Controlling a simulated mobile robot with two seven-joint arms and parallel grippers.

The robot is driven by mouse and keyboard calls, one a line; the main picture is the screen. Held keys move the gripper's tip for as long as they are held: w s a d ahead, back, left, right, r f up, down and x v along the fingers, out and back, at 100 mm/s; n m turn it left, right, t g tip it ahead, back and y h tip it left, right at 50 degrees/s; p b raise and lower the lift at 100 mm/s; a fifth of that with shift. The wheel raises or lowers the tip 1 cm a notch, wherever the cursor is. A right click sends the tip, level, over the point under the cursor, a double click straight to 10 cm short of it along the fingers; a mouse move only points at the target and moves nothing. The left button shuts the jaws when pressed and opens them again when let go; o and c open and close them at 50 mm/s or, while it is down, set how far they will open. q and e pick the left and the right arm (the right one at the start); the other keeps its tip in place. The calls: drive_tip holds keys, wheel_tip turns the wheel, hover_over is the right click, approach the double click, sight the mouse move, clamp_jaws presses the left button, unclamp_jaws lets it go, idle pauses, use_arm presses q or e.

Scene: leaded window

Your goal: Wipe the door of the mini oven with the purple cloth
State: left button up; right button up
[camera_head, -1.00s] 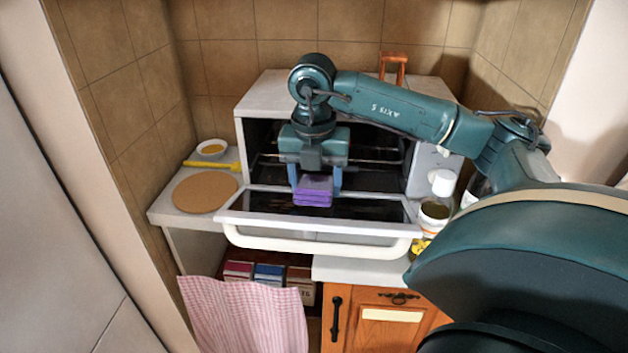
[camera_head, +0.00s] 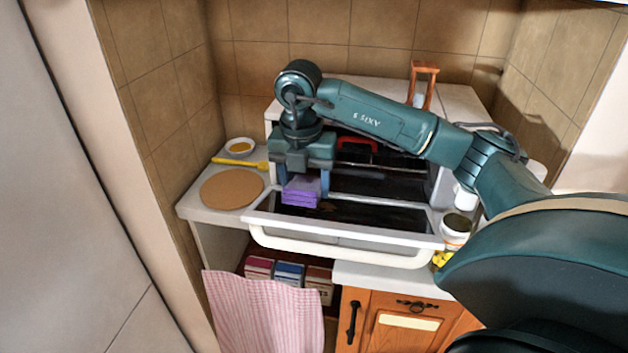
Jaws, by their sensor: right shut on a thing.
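The white mini oven (camera_head: 451,100) stands on the counter with its door (camera_head: 370,215) folded down open. The door has a dark glass inner face and a white handle bar (camera_head: 340,253) along its front edge. My right gripper (camera_head: 304,184) points down over the left part of the door and is shut on the purple cloth (camera_head: 300,193). The folded cloth is at the door's dark inner face; whether it presses on the glass is hard to tell. My left gripper is not in view.
A round cork board (camera_head: 231,189), a yellow-handled utensil (camera_head: 238,162) and a small bowl (camera_head: 239,148) lie left of the oven. Jars (camera_head: 456,230) stand close at the door's right. A pink striped towel (camera_head: 265,312) hangs below. Something red (camera_head: 357,141) shows inside the oven.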

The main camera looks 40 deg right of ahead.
drive_tip(key=shift+w+a, duration=0.65)
drive_tip(key=shift+a, duration=0.2)
drive_tip(key=shift+w+a+f, duration=0.3)
drive_tip(key=shift+w+a, duration=0.3)
drive_tip(key=shift+w, duration=0.1)
drive_tip(key=shift+s+d, duration=0.1)
drive_tip(key=shift+d, duration=0.05)
drive_tip(key=shift+d+r+p, duration=0.15)
drive_tip(key=shift+r+p, duration=0.3)
drive_tip(key=shift+p, duration=0.05)
drive_tip(key=r+p, duration=0.1)
drive_tip(key=w+d+r+p, duration=0.1)
drive_tip(key=r, duration=0.1)
drive_tip(key=r+p, duration=0.1)
drive_tip(key=r, duration=0.1)
drive_tip(key=shift+w+d, duration=0.2)
drive_tip(key=shift+d, duration=0.05)
drive_tip(key=shift+r, duration=0.1)
